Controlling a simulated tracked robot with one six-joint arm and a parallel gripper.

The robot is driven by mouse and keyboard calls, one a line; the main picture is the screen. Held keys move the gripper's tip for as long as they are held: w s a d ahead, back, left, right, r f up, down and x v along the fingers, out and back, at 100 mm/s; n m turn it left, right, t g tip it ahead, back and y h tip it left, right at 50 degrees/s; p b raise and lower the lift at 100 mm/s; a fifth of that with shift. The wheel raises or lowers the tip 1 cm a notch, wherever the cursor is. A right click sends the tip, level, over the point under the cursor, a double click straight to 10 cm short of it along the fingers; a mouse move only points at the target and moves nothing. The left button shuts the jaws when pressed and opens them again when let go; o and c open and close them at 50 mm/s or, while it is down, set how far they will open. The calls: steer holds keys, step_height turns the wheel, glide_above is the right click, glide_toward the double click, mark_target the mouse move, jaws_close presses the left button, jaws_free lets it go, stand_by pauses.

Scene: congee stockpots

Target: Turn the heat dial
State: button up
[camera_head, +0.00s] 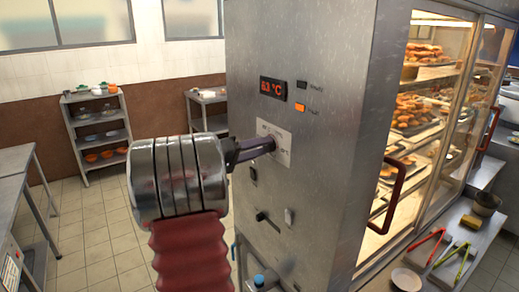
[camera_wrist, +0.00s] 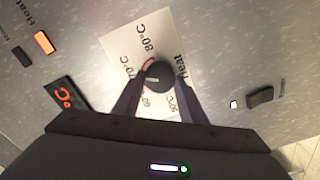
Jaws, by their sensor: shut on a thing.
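The heat dial (camera_wrist: 160,74) is a dark round knob on a white scale plate (camera_wrist: 118,45) marked with temperatures, on the steel side of a heated cabinet. In the wrist view my gripper (camera_wrist: 158,84) has one finger on each side of the dial and is shut on it. In the head view my gripper (camera_head: 268,145) reaches the scale plate (camera_head: 283,155) from the left, and its fingers hide the dial. An orange display (camera_head: 273,88) above the plate appears to read 63 °C.
Two small switches, one dark (camera_head: 302,85) and one lit orange (camera_head: 300,107), sit near the display. A lever (camera_head: 267,220) sticks out lower on the panel. The glazed food cabinet has a red door handle (camera_head: 398,190). Open tiled floor (camera_head: 100,240) lies to the left.

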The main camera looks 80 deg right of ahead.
steer(key=shift+s+f, duration=0.1)
steer(key=shift+f, duration=0.1)
steer(key=o, duration=1.1)
steer(key=shift+r, duration=0.1)
steer(key=v, duration=1.3)
steer(key=shift+w+a, duration=0.25)
steer(key=shift+w, duration=0.1)
